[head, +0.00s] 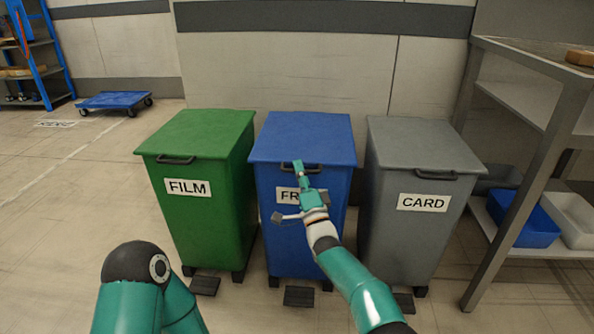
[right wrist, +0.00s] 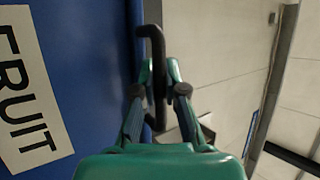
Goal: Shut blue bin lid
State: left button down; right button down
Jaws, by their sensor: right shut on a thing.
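The blue bin (head: 288,230) with a label reading FRUIT stands between two other bins. Its blue lid (head: 305,137) lies flat on top, level with the neighbouring lids, and looks down. A dark handle (head: 314,168) is at the lid's front edge. My right gripper (head: 299,168) reaches up in front of the bin and is shut on the handle. In the right wrist view the handle (right wrist: 153,35) passes between its fingers, beside the blue wall. The gripper covers part of the label. My left gripper is out of view; only part of that arm shows at lower left.
A green FILM bin (head: 205,220) stands close on the left and a grey CARD bin (head: 410,240) close on the right. A metal shelf (head: 560,70) with trays is at far right. A blue trolley (head: 113,100) is at back left. A pedal (head: 299,296) sits under the blue bin.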

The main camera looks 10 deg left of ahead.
jog(key=shift+f, duration=0.8)
jog(key=c, duration=1.2)
grip_release()
jog(key=shift+w, duration=0.1)
jog(key=shift+r, duration=0.1)
jog(key=shift+r, duration=0.15)
jog(key=v, duration=1.2)
